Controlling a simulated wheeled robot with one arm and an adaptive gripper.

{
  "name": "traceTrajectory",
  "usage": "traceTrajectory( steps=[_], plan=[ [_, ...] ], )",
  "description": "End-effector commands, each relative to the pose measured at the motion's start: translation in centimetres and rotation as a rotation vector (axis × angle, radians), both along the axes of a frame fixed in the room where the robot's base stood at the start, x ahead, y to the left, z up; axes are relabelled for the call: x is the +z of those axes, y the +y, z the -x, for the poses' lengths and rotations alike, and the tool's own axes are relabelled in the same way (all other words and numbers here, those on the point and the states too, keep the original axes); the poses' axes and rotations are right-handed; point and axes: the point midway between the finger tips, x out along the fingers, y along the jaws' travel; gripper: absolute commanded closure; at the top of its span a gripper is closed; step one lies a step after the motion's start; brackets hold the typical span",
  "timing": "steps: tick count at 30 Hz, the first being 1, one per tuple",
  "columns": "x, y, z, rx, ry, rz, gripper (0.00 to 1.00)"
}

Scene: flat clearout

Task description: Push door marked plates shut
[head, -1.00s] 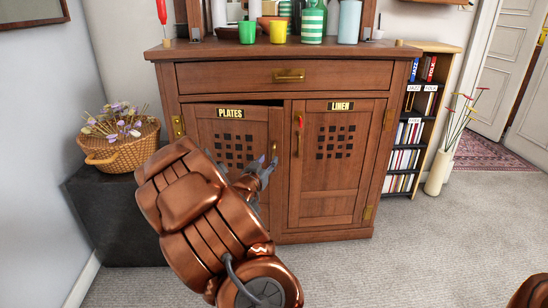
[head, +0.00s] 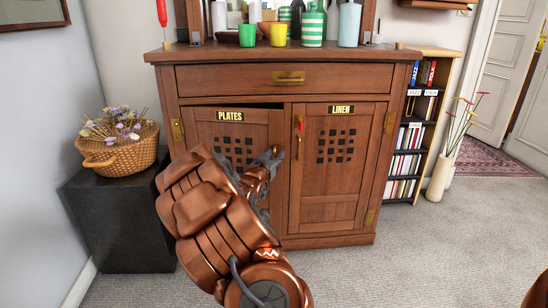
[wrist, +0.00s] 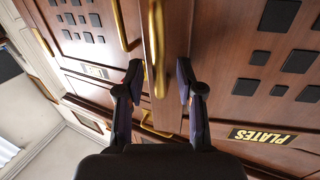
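The door marked plates (head: 203,130) is the left door of the wooden sideboard. It stands slightly ajar, with a dark gap along its top edge. Its label also shows upside down in the wrist view (wrist: 264,135). My gripper (head: 268,157) is at the door's free edge, by its brass handle (wrist: 156,45). In the wrist view my gripper (wrist: 159,70) is open, with one finger on each side of the handle and door edge in the picture. Whether the fingers touch the door I cannot tell. My arm hides the door's lower part.
The linen door (head: 335,185) beside it looks shut and has a red thing hanging near its handle. A drawer (head: 240,78) is above. A dark block (head: 125,225) with a flower basket (head: 130,155) stands left. A bookshelf (head: 423,105) stands right. Carpet (head: 400,265) in front is clear.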

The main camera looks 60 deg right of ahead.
Motion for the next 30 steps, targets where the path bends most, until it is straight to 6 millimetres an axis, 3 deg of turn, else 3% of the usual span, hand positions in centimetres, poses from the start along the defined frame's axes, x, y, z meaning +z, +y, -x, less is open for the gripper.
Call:
traceTrajectory(
  steps=[3,13,30],
  plan=[
    [0.01,0.02,0.0,0.0,0.0,0.0,0.65],
    [0.02,0.04,-0.01,0.0,0.0,0.0,0.99],
    [0.03,0.05,-0.06,0.001,0.0,0.0,1.0]
  ],
)
